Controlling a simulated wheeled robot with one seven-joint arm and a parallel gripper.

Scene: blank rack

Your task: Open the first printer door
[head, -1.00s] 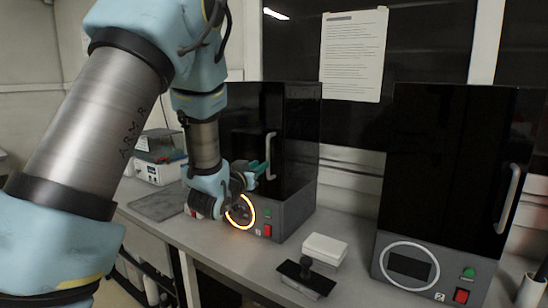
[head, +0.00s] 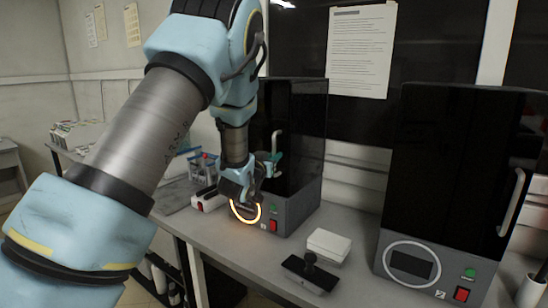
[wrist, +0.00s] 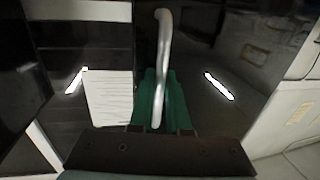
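The first printer is a black glossy box on a grey base (head: 292,212) at the back of the bench, partly hidden by my arm. A ring on its base front glows orange (head: 258,213). Its door looks closed. The upright silver door handle (head: 277,141) is near the door's right side and also shows in the wrist view (wrist: 163,60). My gripper (head: 270,160) is at this handle. In the wrist view its green fingers (wrist: 160,95) stand on both sides of the handle, seemingly closed on its lower part.
A second black printer (head: 450,160) with an unlit ring stands at the right. A white box (head: 329,243) and a black stamp-like item (head: 310,272) lie on the grey bench (head: 225,235) between them. Small items (head: 203,170) stand behind my arm at the left.

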